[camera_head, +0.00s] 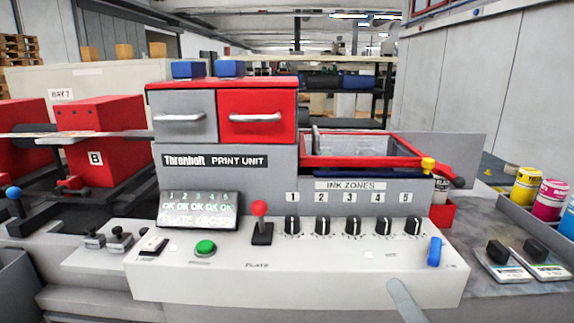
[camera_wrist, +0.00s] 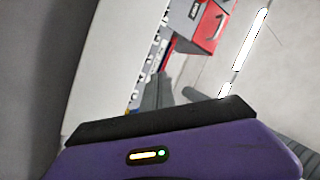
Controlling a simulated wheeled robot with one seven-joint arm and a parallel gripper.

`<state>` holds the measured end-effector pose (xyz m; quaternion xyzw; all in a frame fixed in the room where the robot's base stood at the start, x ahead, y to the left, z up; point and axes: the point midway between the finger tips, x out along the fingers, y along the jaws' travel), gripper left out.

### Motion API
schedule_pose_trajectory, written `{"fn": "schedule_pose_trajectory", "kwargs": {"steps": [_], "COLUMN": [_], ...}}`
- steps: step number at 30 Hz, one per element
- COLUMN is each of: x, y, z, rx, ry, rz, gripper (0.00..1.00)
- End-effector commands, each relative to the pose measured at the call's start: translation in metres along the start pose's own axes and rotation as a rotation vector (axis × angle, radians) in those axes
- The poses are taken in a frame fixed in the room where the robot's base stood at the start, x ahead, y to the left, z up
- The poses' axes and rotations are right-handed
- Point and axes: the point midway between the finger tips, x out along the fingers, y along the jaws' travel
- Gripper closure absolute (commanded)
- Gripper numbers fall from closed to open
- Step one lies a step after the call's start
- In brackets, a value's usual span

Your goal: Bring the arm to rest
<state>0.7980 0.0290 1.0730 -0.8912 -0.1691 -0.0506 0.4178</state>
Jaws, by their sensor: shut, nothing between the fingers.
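My gripper (camera_wrist: 157,92) shows in the wrist view as grey fingers rising past a dark bar and the purple wrist housing. The fingers are shut with nothing held between them. The wrist view is strongly tilted. Beyond the fingers it shows the red and grey drawer fronts of the print unit (camera_wrist: 205,22), well apart from them. In the head view I cannot make out my gripper for certain. A pale grey rod-like piece (camera_head: 407,302) stands at the lower edge there, in front of the control console (camera_head: 300,285); I cannot tell what it is.
The console carries a red-knobbed plate lever (camera_head: 260,209), a green button (camera_head: 205,247), several ink knobs (camera_head: 322,226) and a blue switch (camera_head: 434,252). Its screen (camera_head: 198,211) reads "PLATE LOOSE". Ink cans (camera_head: 527,186) stand at right, red units (camera_head: 100,150) at left.

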Motion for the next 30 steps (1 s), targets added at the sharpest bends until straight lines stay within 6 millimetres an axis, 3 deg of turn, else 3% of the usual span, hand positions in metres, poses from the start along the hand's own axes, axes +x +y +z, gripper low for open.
{"fn": "schedule_pose_trajectory", "kwargs": {"steps": [3,10,21,30], "x": [-0.042,-0.126,-0.253,-0.337], "y": [0.03,0.056,0.042,0.03], "z": [0.01,0.026,0.064,0.099], "rx": [-0.143,-0.431,-0.788,-0.834], "ry": [0.049,0.077,-0.075,-0.299], "rz": [0.116,0.271,0.379,0.443], "gripper": [1.0,1.0,1.0,1.0]}}
